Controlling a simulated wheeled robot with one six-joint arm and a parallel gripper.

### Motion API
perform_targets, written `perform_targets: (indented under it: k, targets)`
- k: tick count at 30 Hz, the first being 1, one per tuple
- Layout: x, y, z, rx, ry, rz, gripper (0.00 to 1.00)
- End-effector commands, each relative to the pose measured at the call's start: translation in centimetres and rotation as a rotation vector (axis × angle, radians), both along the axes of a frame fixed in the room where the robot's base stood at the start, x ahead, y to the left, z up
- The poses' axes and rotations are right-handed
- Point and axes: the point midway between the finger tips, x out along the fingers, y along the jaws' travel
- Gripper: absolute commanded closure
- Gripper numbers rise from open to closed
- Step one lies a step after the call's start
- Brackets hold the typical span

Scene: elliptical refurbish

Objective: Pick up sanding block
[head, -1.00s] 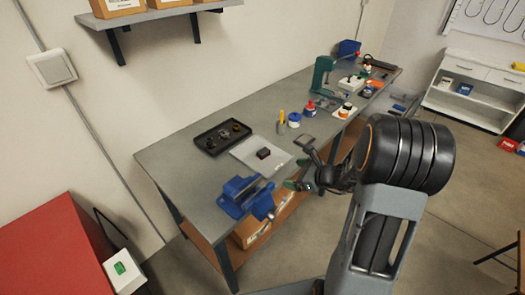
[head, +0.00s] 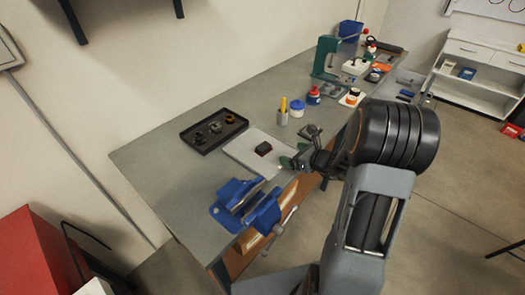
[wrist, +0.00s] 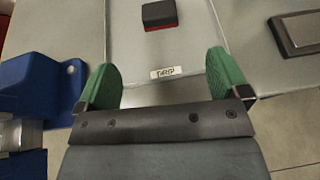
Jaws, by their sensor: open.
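The sanding block (head: 263,148) is a small dark block with a red lower layer. It lies on a light grey mat (head: 243,155) on the workbench. In the wrist view the block (wrist: 159,15) is at the top centre, ahead of the fingers and apart from them. My gripper (wrist: 163,78) is open and empty, with green finger pads. In the head view my gripper (head: 295,162) is at the mat's right side, near the bench's front edge. A label (wrist: 180,72) on the mat shows between the fingers.
A blue vise (head: 245,203) is clamped at the bench's near end, left of the gripper in the wrist view. A black tray (head: 214,130) with small parts lies behind the mat. A pencil cup (head: 283,116), a blue-lidded jar (head: 297,109) and a green press (head: 327,58) stand farther along.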

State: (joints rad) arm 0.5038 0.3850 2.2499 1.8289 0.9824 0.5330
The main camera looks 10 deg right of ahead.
Motion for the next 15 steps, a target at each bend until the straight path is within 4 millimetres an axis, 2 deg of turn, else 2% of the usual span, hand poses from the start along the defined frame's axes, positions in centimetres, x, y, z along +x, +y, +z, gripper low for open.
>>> perform_targets:
  k: [1,9,15]
  targets:
    - [0.4,0.4,-0.7,0.001,0.000,0.004,0.06]
    - [4.0,2.9,-2.4,0.000,0.002,0.010,0.06]
    - [6.0,4.1,-3.3,0.000,0.001,0.007,0.06]
